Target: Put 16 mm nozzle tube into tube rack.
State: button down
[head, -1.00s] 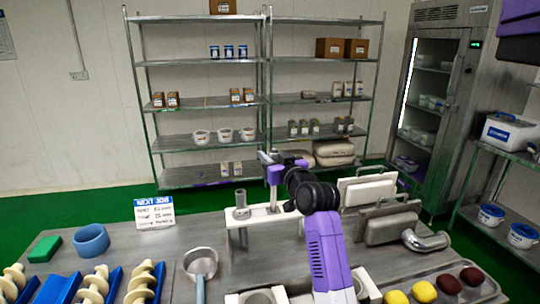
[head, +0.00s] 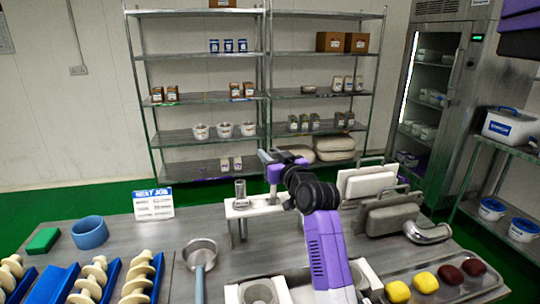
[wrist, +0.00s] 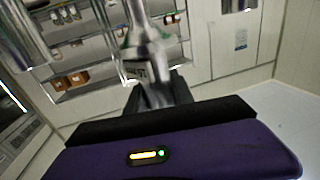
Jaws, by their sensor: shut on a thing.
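The tube rack (head: 240,212) is a pale stand at the back middle of the table in the head view. A short grey metal tube (head: 240,189) stands upright at its left end. My purple gripper (head: 273,173) is just above the rack, right of that tube. In the wrist view, the jaws (wrist: 160,92) are shut on a shiny metal nozzle tube (wrist: 143,45) with a small dark label. In the head view its lower part shows below the jaws, near the rack top. I cannot tell whether it is in a hole, and its size marking is not readable.
Grey-and-white panels on a stand (head: 370,185) are close to the right of my arm.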

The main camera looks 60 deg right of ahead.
jog(key=shift+f+b, duration=3.1)
jog(key=shift+f, duration=1.3)
jog(key=c, duration=0.8)
grip_release()
jog(key=shift+p+v, duration=0.85)
jog(key=shift+v, duration=2.9)
